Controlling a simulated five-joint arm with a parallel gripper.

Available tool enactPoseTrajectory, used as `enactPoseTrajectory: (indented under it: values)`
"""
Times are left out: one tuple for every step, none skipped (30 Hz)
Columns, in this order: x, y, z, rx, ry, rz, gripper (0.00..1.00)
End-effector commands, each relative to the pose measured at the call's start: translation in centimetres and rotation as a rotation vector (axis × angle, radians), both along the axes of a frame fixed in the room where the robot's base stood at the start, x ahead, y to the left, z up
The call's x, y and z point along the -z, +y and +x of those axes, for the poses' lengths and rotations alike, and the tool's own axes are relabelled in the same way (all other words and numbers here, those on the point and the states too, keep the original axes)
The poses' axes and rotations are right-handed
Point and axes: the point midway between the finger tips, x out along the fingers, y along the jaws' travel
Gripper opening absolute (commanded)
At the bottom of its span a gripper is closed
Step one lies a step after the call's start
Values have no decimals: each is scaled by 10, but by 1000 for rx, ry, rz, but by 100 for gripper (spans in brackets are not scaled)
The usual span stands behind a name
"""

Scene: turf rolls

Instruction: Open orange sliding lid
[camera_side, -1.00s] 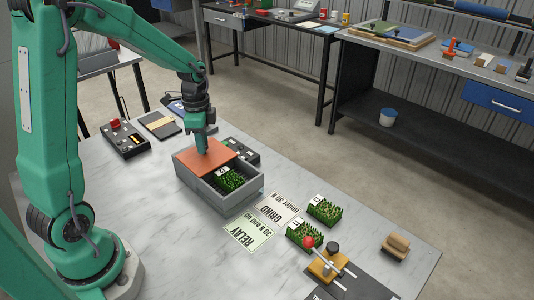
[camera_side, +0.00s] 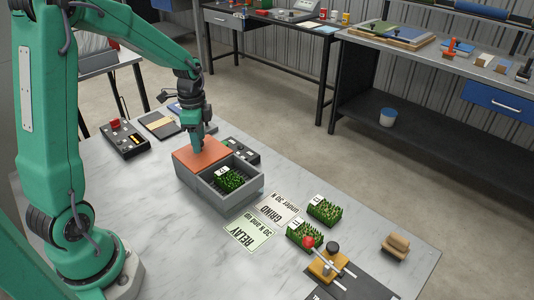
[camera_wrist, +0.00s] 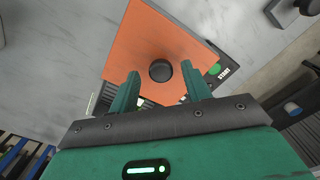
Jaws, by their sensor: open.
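The orange sliding lid (camera_side: 196,156) covers the back-left part of the grey box (camera_side: 232,204). The front-right part of the box is uncovered and shows a green turf block (camera_side: 229,179) with a white label inside. My gripper (camera_side: 198,150) is low over the lid. In the wrist view the lid (camera_wrist: 150,40) fills the upper middle, with a round dark knob (camera_wrist: 160,70) on it. My gripper's fingers (camera_wrist: 165,85) are apart, one on each side of the knob. Whether the fingers touch the knob or lid is unclear.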

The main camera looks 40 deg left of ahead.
Motion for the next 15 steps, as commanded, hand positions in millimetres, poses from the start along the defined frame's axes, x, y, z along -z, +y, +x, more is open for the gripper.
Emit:
enactPoseTrajectory:
  values:
    - [-3,0,0,0,-2,1,48]
    - [-5,0,0,0,-2,1,48]
    - [-8,0,1,0,-2,1,48]
    - [-10,0,1,0,-3,1,48]
    - [-13,0,1,0,-4,1,48]
    - [-17,0,1,0,-3,1,48]
    - [-20,0,0,0,-3,1,48]
    - [-24,0,0,0,-4,1,48]
    - [-30,0,1,0,-4,1,48]
    - [-34,0,1,0,-4,1,48]
    - [-38,0,1,0,-5,2,48]
    - [-43,0,1,0,-4,1,48]
    - [-47,0,1,0,-5,2,48]
    - [-51,0,1,0,-4,1,48]
    - [-56,0,1,0,-4,1,48]
